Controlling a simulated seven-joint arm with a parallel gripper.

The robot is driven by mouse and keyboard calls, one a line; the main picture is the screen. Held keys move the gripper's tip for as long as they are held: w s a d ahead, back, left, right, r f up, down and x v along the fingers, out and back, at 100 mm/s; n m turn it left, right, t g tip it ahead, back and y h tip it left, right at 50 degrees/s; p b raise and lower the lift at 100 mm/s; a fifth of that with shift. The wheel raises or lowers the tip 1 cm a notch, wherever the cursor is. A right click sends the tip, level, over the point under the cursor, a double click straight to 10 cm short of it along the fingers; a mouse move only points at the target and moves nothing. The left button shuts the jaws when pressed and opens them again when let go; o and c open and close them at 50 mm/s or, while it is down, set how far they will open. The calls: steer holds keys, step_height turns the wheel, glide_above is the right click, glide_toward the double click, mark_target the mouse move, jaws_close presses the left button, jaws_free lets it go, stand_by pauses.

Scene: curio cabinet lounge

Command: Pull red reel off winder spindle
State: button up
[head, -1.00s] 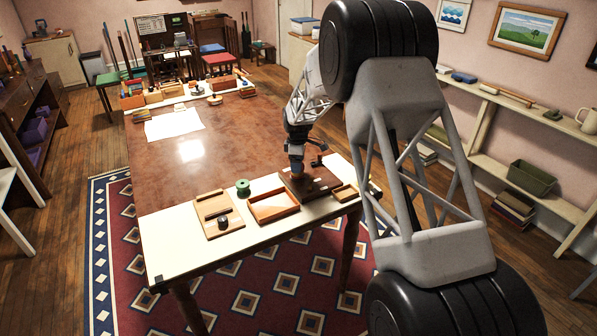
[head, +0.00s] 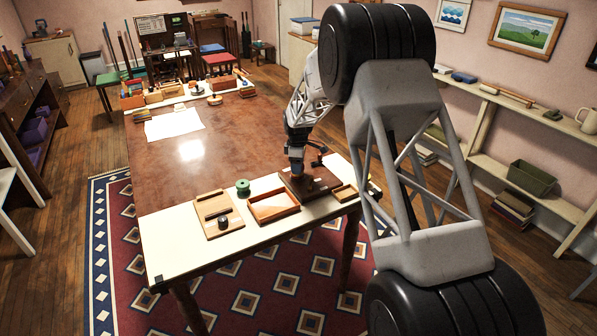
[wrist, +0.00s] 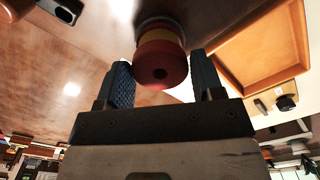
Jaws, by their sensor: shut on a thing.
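The red reel (wrist: 158,62) is close up in the wrist view, with a yellow-orange band behind its red end and a dark hole in the end's middle. My gripper (wrist: 162,82) has one dark ridged finger on each side of the reel and is shut on it. In the head view my gripper (head: 296,172) is over the dark brown winder base (head: 318,188). The reel cannot be made out there. The spindle is hidden, so I cannot tell how far the reel sits on it.
An orange-brown tray (head: 272,207) lies left of the winder; it also shows in the wrist view (wrist: 262,75). A green reel (head: 243,187) stands behind it. A wooden board (head: 212,205) with a black knob (head: 223,222) is further left. A small wooden box (head: 345,193) lies right. The table's middle is clear.

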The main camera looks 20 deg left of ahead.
steer(key=shift+r, duration=0.85)
stand_by(0.8)
steer(key=shift+r, duration=2.85)
steer(key=shift+s, duration=0.1)
